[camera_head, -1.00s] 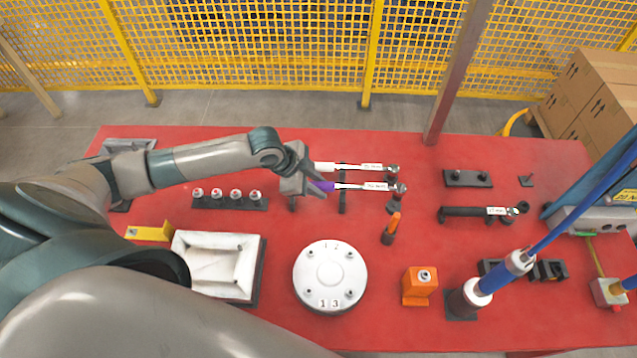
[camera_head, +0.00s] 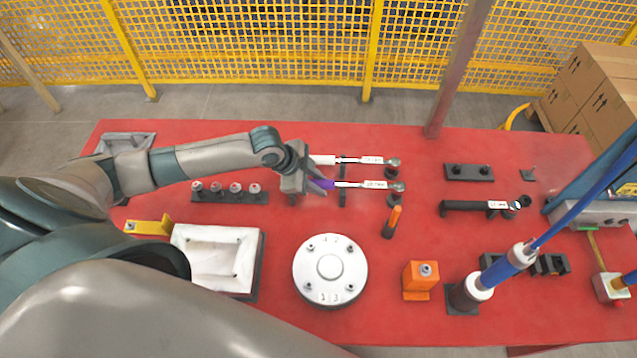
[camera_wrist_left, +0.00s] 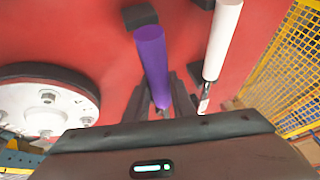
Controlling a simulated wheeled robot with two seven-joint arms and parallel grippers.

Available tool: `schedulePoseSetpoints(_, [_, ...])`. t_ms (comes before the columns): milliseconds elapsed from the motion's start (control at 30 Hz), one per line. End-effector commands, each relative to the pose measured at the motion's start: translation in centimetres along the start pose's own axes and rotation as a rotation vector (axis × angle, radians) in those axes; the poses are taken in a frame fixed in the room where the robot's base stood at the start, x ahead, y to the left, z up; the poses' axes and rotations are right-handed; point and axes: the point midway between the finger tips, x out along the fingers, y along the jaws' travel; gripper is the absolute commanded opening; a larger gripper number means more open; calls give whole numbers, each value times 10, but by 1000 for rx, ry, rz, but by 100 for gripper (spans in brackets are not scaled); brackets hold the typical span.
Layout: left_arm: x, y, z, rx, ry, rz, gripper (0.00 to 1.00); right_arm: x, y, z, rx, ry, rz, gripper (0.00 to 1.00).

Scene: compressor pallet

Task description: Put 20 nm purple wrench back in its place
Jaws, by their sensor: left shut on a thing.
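The purple-handled wrench (camera_head: 365,185) lies sideways over the table, its silver head pointing right. My left gripper (camera_head: 313,183) is shut on its purple handle. In the left wrist view, the purple handle (camera_wrist_left: 152,58) runs between the fingers (camera_wrist_left: 163,100). In the head view, the wrench passes over a narrow black support (camera_head: 343,198), and its head is over a small black holder (camera_head: 393,201). I cannot tell whether it touches them. The label is too small to read. My right gripper is out of view.
A white-handled wrench (camera_head: 360,160) lies parallel just behind; its handle (camera_wrist_left: 222,40) is close beside my fingers in the left wrist view. A round white plate (camera_head: 330,288) and a white tray (camera_head: 217,260) are nearer.

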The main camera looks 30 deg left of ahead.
Motion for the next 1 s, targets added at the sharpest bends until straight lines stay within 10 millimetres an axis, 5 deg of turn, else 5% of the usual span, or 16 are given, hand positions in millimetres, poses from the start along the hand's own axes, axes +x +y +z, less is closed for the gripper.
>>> schedulePoseSetpoints(1000, [10,2,5,0,3,-1,0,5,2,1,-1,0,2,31])
